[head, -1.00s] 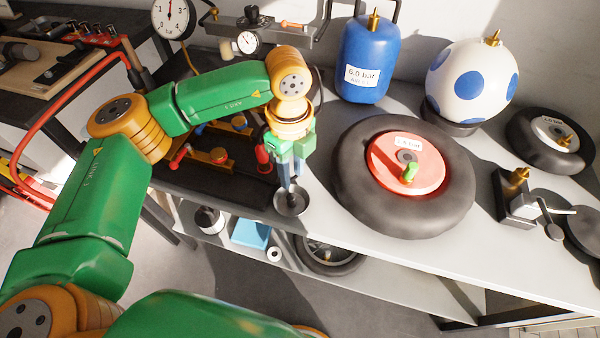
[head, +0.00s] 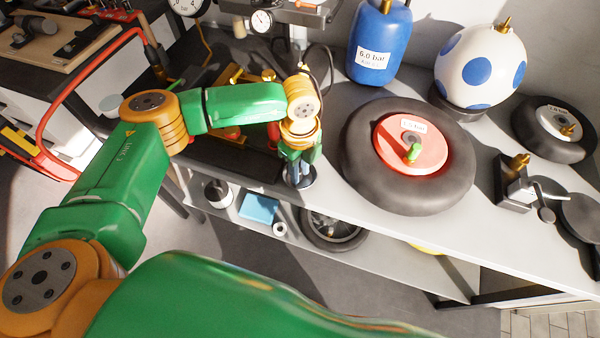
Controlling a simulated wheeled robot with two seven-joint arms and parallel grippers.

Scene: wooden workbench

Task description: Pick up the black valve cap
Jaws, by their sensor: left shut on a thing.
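My left gripper (head: 299,180) points down into a small round dish (head: 309,184) at the front edge of the bench. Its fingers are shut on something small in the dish. The black valve cap cannot be made out, as the fingers and the wrist cover that spot. A large wheel with a red hub (head: 422,165) lies just to the right, with a green cap (head: 413,151) on its valve. My right gripper is not in view.
A blue tank (head: 378,45), a spotted ball (head: 480,66) and a smaller wheel (head: 552,142) stand behind. A valve fixture (head: 516,186) is at the right. A lower shelf holds a blue box (head: 259,208) and another wheel (head: 334,229).

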